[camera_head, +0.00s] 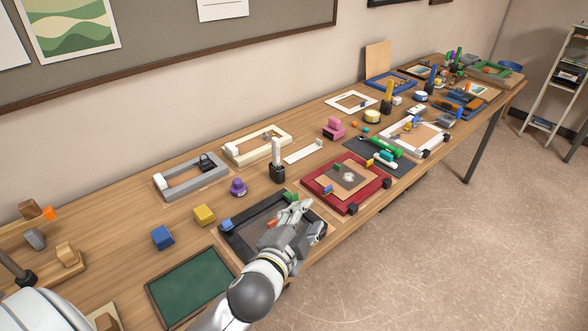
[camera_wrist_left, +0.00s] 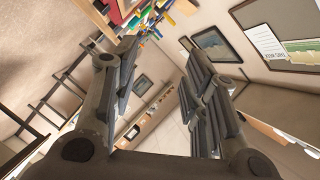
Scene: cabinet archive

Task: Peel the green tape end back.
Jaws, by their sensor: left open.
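A small green piece (camera_head: 291,196), which may be the green tape end, sits at the back right of a black frame (camera_head: 238,243) on the bench. A blue piece (camera_head: 227,224) and an orange-red piece (camera_head: 271,223) also show at this frame. My left gripper (camera_head: 299,210) is over the right part of the black frame, just in front of the green piece. Whether they touch cannot be told. Its fingers are spread and empty in the left wrist view (camera_wrist_left: 162,52). The gripper hides part of the frame. My right gripper is not in view.
A red frame (camera_head: 374,195) lies to the right, close to the gripper. A black stand with a white handle (camera_head: 277,160) is behind. A green board (camera_head: 190,285) lies at the front left. Yellow (camera_head: 204,215) and blue blocks (camera_head: 162,237) stand to the left.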

